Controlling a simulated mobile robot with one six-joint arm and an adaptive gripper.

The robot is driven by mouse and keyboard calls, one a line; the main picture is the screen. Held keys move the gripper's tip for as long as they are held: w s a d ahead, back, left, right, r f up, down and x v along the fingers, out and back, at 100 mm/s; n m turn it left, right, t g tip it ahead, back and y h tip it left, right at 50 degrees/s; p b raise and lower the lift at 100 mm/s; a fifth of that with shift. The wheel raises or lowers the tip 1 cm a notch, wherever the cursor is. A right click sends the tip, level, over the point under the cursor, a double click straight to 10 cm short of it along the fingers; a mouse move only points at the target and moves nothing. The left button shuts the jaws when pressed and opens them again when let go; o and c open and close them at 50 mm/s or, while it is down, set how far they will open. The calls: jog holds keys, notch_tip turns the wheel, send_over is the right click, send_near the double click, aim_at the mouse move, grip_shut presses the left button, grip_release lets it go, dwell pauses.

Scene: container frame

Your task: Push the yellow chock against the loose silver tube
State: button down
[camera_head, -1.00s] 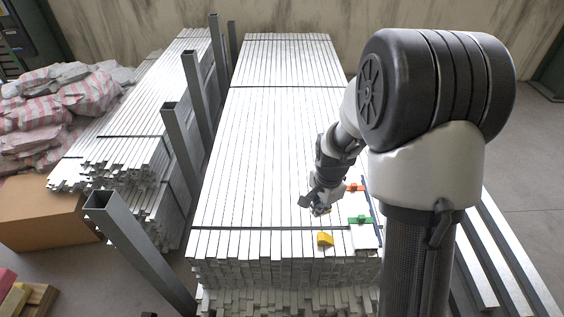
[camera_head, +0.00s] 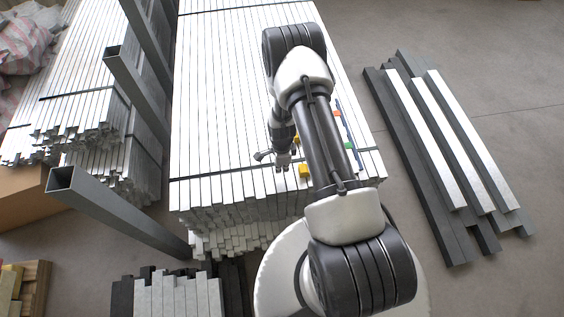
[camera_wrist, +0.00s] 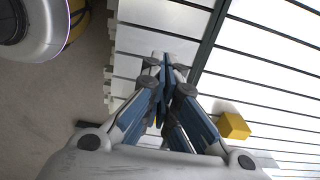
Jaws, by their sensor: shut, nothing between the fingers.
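The yellow chock (camera_head: 303,170) is a small block on top of the large stack of silver tubes (camera_head: 225,110), close to its front end. It also shows in the wrist view (camera_wrist: 234,126), right of my fingers. My gripper (camera_head: 283,165) is just left of the chock, low over the tube tops. In the wrist view my gripper (camera_wrist: 165,62) is shut and empty, its fingertips over the tubes near a dark strap. A gap shows between the fingers and the chock. I cannot tell which silver tube is the loose one; my arm hides part of the stack's right side.
Green (camera_head: 348,145) and orange (camera_head: 337,114) pieces lie on the stack's right side, beside a blue bar. Grey posts (camera_head: 120,215) stand along the left. Dark and silver bars (camera_head: 440,150) lie on the floor at right. A dark strap (camera_head: 215,174) crosses the stack.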

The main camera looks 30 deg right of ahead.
notch_tip(320, 180, down, 4)
jog(key=shift+f+b, duration=0.1)
jog(key=shift+b, duration=0.45)
jog(key=d, duration=0.3)
jog(key=shift+s+d, duration=0.15)
jog(key=shift+s, duration=0.25)
jog(key=shift+s+d+r, duration=0.1)
jog(key=shift+d+r, duration=0.1)
jog(key=shift+d, duration=0.05)
jog(key=shift+d, duration=0.1)
jog(key=d, duration=0.2)
jog(key=s+d+b, duration=0.1)
jog(key=d, duration=0.1)
jog(key=s+d, duration=0.1)
jog(key=d, duration=0.2)
jog(key=shift+b, duration=0.4)
